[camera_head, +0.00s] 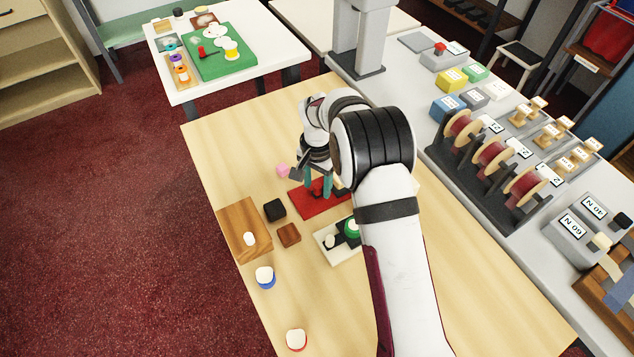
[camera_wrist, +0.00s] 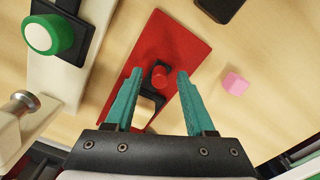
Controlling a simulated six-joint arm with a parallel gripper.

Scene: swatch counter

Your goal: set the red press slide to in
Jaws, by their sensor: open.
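The red press slide is a flat red plate (camera_wrist: 183,45) with a round red knob (camera_wrist: 159,76) on it, seen in the wrist view. A dark part and a pale patch (camera_wrist: 147,106) lie by the knob, partly behind my gripper. In the head view the red plate (camera_head: 303,206) lies on the wooden table, partly hidden by my arm. My gripper (camera_head: 318,182) is over the plate, pointing down. In the wrist view its two teal fingers appear open on either side of the knob, with gaps showing. I cannot tell how deep the fingertips are.
A white plate (camera_head: 327,250) with a green-and-white knob (camera_wrist: 41,36) lies beside the red plate. A pink block (camera_wrist: 235,84), a black block (camera_head: 274,210) and a brown block (camera_head: 289,234) lie nearby. The table's front is mostly clear.

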